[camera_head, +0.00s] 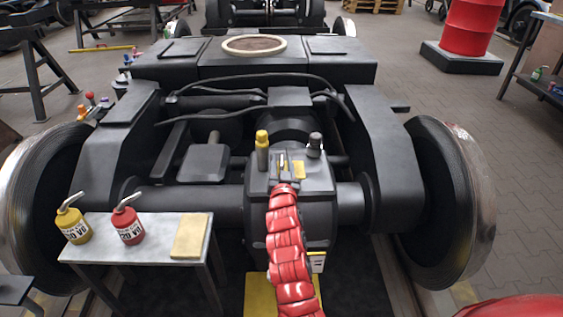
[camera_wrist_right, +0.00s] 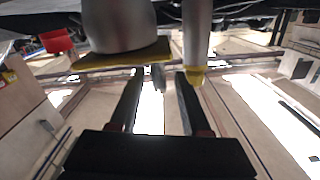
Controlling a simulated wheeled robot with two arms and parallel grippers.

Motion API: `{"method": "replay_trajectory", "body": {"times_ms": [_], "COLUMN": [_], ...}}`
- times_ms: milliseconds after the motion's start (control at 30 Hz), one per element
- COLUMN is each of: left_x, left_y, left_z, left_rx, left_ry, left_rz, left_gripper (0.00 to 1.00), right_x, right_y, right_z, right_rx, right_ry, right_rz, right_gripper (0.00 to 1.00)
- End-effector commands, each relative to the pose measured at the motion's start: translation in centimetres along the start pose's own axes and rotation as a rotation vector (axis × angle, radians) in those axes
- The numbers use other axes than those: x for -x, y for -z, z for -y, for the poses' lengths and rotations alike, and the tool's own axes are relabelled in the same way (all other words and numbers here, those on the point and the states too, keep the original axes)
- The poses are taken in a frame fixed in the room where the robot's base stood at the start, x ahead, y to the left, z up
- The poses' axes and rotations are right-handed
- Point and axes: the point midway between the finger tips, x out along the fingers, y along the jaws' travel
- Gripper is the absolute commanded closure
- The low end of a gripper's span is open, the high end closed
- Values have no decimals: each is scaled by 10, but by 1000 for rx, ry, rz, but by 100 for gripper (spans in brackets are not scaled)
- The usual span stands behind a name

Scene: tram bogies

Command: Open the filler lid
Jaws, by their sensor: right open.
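The gearbox housing (camera_head: 258,200) sits in the middle of the bogie. A yellow-topped post (camera_head: 262,150) and a dark-capped post (camera_head: 315,146) stand on its top. A small yellow part (camera_head: 298,169) lies between them, close to my right gripper (camera_head: 284,168). I cannot tell for sure which part is the filler lid. In the right wrist view my right gripper (camera_wrist_right: 159,80) is open. A wide grey cylinder with a yellow plate (camera_wrist_right: 125,55) and a thin yellow-tipped cylinder (camera_wrist_right: 195,74) are close to its fingers. Contact cannot be told. My left gripper is out of view.
A small table (camera_head: 140,250) at lower left holds a yellow oil can (camera_head: 73,224), a red oil can (camera_head: 128,225) and a tan pad (camera_head: 191,236). Large wheels (camera_head: 450,205) flank the bogie. A red drum (camera_head: 470,28) stands far right. The right-hand floor is mostly clear.

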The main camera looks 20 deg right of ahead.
Motion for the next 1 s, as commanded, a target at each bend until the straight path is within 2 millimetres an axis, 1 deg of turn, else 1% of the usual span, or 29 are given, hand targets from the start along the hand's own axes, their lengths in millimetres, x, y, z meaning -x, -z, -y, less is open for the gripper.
{"method": "replay_trajectory", "body": {"times_ms": [33, 100, 200, 533, 667, 700, 800, 1000], "left_x": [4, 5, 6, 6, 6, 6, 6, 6], "left_y": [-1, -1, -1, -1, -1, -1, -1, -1], "left_z": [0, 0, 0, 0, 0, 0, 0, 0], "left_rx": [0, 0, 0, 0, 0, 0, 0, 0], "left_ry": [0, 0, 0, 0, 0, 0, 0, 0], "left_rz": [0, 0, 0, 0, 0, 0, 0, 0], "left_gripper": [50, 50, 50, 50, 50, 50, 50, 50], "right_x": [-7, -14, -20, -22, -22, -22, -22, -22], "right_y": [-3, -3, -1, -1, -1, -1, -1, -1], "right_z": [0, 0, 0, 0, 0, 0, 0, 1], "right_rx": [0, 0, 0, -1, -1, -1, -1, -1], "right_ry": [0, -1, 0, 0, 0, 0, 0, 1], "right_rz": [2, 4, 1, 2, 3, 3, 3, 3], "right_gripper": [53, 53, 53, 53, 76, 84, 100, 100]}}
